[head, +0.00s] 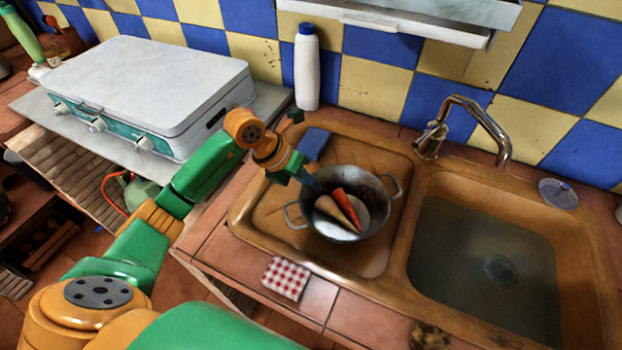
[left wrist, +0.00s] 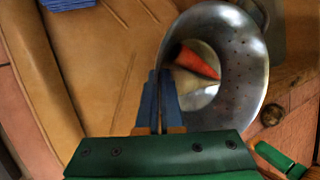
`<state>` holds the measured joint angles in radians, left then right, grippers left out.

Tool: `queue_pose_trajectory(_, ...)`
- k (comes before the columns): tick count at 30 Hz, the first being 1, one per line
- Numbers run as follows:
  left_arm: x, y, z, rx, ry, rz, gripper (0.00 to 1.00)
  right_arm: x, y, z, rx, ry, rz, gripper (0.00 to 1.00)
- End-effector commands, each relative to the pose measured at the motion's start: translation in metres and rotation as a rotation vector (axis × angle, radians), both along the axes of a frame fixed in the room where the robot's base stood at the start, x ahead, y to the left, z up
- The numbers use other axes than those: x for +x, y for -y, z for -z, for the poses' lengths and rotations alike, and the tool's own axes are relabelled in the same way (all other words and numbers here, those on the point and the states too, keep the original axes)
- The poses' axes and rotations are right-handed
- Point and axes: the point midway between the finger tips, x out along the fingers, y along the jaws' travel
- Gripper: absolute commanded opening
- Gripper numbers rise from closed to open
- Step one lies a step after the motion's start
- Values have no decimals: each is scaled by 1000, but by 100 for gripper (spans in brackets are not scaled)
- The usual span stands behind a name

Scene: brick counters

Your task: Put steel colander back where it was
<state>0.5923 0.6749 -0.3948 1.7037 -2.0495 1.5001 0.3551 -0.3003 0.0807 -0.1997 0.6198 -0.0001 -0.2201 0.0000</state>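The steel colander (head: 375,178) is a round metal bowl with two loop handles, over the left, drainboard side of the sink unit. A carrot (head: 345,205) and pale pieces lie inside it. The left wrist view shows its perforated wall (left wrist: 240,70) from above. My left gripper (head: 314,184) is at its upper-left rim. The two blue fingers (left wrist: 161,85) are close together with the rim at their tips, seemingly pinched between them. Whether the colander's base touches the drainboard cannot be told. My right gripper is not in view.
A basin (head: 480,270) with a tap (head: 490,115) lies to the right. A blue item (head: 314,143) lies behind the colander. A white bottle (head: 306,70) stands at the wall. A checked cloth (head: 286,278) lies in front. A white-lidded stove (head: 150,85) is at left.

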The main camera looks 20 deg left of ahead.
Motion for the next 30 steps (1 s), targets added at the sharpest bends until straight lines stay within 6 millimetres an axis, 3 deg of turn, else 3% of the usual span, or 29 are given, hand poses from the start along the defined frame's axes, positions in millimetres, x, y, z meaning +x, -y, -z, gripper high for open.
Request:
queue_pose_trajectory(10, 0, 0, 6, -1, 2, 0, 0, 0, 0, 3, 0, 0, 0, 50)
queue_pose_trajectory(14, 0, 0, 5, 0, 1, 1, 33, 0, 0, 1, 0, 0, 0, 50)
queue_pose_trajectory(25, 0, -1, -1, 0, 3, 0, 33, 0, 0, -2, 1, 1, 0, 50)
queue_pose_trajectory(30, -10, -15, -28, 4, 8, -1, 33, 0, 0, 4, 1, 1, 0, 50)
